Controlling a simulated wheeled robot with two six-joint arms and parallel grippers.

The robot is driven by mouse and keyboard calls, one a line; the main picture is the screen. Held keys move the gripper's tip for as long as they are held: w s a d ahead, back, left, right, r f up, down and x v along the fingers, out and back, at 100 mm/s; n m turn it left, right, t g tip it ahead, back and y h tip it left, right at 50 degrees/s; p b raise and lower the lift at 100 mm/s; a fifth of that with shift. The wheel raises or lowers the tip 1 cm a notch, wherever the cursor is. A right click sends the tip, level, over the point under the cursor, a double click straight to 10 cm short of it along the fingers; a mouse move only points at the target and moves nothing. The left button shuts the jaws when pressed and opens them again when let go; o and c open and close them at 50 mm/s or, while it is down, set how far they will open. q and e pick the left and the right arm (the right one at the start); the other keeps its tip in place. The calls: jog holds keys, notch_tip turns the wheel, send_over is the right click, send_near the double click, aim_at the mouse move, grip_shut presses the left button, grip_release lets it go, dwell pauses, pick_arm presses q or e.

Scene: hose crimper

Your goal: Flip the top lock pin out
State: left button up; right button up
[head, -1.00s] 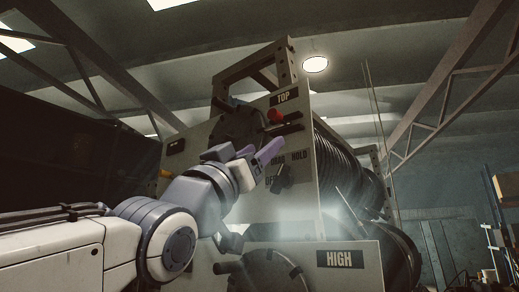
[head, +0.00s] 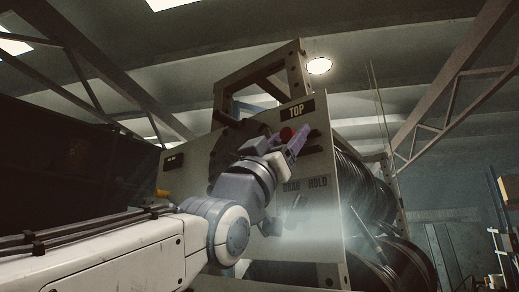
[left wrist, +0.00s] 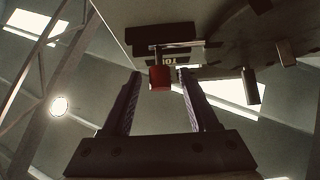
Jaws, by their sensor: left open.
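The top lock pin shows as a red knob (head: 287,133) just under the TOP label (head: 297,111) on the machine's grey panel. My left gripper (head: 293,140) is at the panel, with its purple fingers around the height of the knob. In the left wrist view the red knob (left wrist: 160,77) lies between the two open fingertips (left wrist: 160,90), with a gap on each side. I cannot tell how deep the knob is between them. Part of the knob is hidden by the gripper in the head view. My right gripper is in neither view.
A DRAG/HOLD plate (head: 305,184) sits below my gripper. A yellow knob (head: 161,194) is at the panel's left. Black hose coils (head: 362,180) are right of the panel. In the left wrist view, a round dark disc and short pegs (left wrist: 250,86) are at the right.

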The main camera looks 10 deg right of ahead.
pick_arm(q)
jog(key=shift+w+d+r+p, duration=0.3)
jog(key=shift+d+r+p, duration=0.1)
jog(key=shift+r, duration=0.15)
grip_shut()
dwell(1.2)
